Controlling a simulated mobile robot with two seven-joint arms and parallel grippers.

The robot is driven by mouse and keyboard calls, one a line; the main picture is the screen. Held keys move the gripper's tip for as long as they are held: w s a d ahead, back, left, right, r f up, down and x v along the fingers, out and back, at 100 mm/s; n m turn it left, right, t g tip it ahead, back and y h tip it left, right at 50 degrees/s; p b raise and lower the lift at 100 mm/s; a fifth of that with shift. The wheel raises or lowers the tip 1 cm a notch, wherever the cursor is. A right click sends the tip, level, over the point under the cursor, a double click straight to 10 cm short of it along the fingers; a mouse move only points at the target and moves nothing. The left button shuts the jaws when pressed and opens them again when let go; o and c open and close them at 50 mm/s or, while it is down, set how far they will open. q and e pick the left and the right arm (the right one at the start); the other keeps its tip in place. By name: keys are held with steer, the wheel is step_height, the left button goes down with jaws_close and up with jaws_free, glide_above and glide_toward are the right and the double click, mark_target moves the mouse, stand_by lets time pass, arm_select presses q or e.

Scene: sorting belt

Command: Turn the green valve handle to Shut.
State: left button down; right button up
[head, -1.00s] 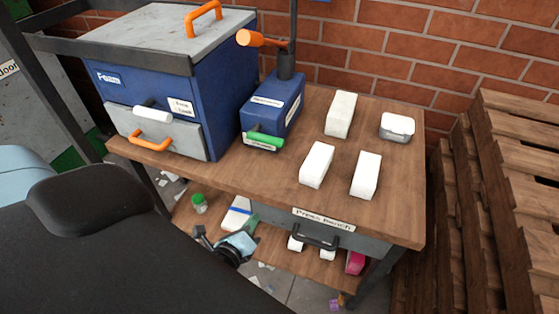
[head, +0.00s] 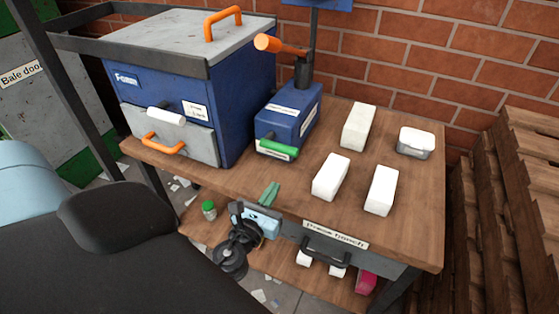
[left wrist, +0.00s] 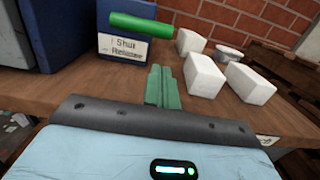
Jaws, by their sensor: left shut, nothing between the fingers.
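The green valve handle (head: 277,149) sits at the front of the small blue box (head: 289,114) on the bench, lying roughly crosswise. In the left wrist view the green handle (left wrist: 140,25) lies above a label with "Shut" on its upper line and a second line that looks like "Release". My right gripper is not in view.
White blocks (head: 331,177) and a lidded tub (head: 416,142) stand on the bench to the right. A blue foam box (head: 190,85) with orange handles and a white lever stands at left. Stacked pallets (head: 500,200) are at the far right. Bare bench top lies before the valve.

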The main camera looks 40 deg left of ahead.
arm_select(q)
steer(key=x, duration=0.8)
steer(key=shift+p, duration=0.4)
steer(key=shift+w+a, duration=0.2)
steer(key=shift+w, duration=0.45)
steer(key=shift+w, duration=0.1)
